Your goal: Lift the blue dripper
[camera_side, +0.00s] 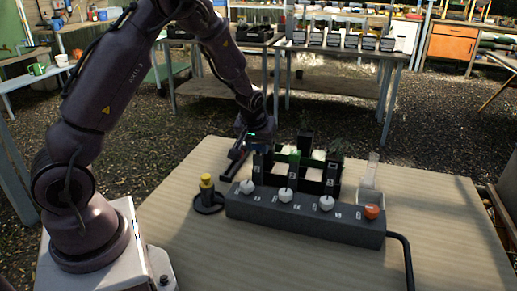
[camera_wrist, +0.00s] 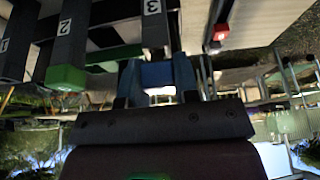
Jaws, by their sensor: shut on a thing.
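The blue dripper (camera_wrist: 156,74) shows in the wrist view as a blue block between the two fingers of my gripper (camera_wrist: 157,82). The fingers are shut on it, one on each side. In the side view my gripper (camera_side: 243,148) points down at the back left of a dark rack (camera_side: 290,222). The dripper cannot be made out in the side view. The wrist view does not show clearly whether it touches the rack or is clear of it.
The rack has numbered posts, white knobs (camera_side: 285,195) and an orange knob (camera_side: 372,211). A green piece (camera_side: 294,158) sits among the posts. A yellow-topped piece (camera_side: 207,183) stands on a black dish at left. A clear piece (camera_side: 372,172) stands at right. The front tabletop is mostly free.

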